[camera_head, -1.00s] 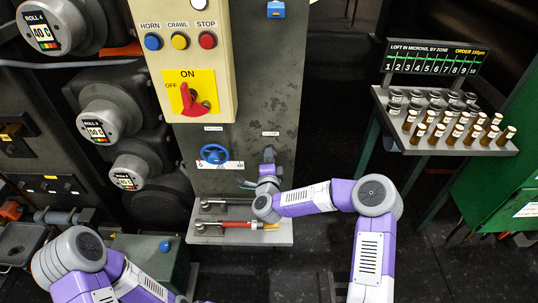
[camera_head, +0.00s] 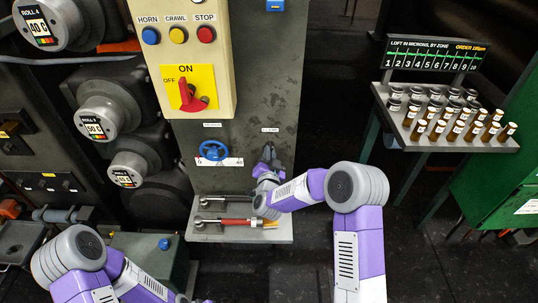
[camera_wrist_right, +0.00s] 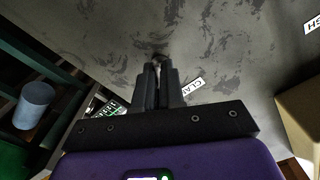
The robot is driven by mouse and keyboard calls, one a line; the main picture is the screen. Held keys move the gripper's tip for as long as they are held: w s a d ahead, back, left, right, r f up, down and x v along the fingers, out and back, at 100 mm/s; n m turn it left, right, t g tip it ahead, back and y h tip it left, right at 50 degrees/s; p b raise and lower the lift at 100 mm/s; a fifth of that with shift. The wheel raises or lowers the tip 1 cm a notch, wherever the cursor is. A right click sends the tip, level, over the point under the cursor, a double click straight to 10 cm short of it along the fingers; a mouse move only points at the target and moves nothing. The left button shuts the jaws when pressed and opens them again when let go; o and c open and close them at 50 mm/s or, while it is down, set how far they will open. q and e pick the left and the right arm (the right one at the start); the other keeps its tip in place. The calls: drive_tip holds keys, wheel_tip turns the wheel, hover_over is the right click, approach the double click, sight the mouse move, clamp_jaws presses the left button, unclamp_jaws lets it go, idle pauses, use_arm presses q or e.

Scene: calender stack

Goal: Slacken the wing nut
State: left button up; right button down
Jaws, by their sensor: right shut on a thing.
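My right gripper (camera_head: 268,152) is at the grey panel, to the right of the blue handwheel and just below a small white label (camera_head: 270,129). In the right wrist view its two dark fingers (camera_wrist_right: 160,70) are close together, with their tips at the panel face. They are shut on a small dark piece (camera_wrist_right: 159,57), which I take to be the wing nut. The fingers hide most of it, so its wings and how far it is turned cannot be made out. My left arm is at the lower left; its gripper is out of view.
The blue handwheel (camera_head: 213,150) is left of my gripper. Below, a small shelf (camera_head: 240,235) holds a red-handled tool (camera_head: 226,221) and a metal tool (camera_head: 220,200). A control box (camera_head: 185,60) is above. A rack of bottles (camera_head: 450,115) stands at the right.

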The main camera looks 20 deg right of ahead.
drive_tip(key=shift+n, duration=0.9)
drive_tip(key=c, duration=1.2)
unclamp_jaws()
drive_tip(key=shift+c, duration=0.2)
drive_tip(key=shift+s, duration=0.1)
drive_tip(key=p+v, duration=0.1)
drive_tip(key=v, duration=0.6)
drive_tip(key=shift+s, duration=0.2)
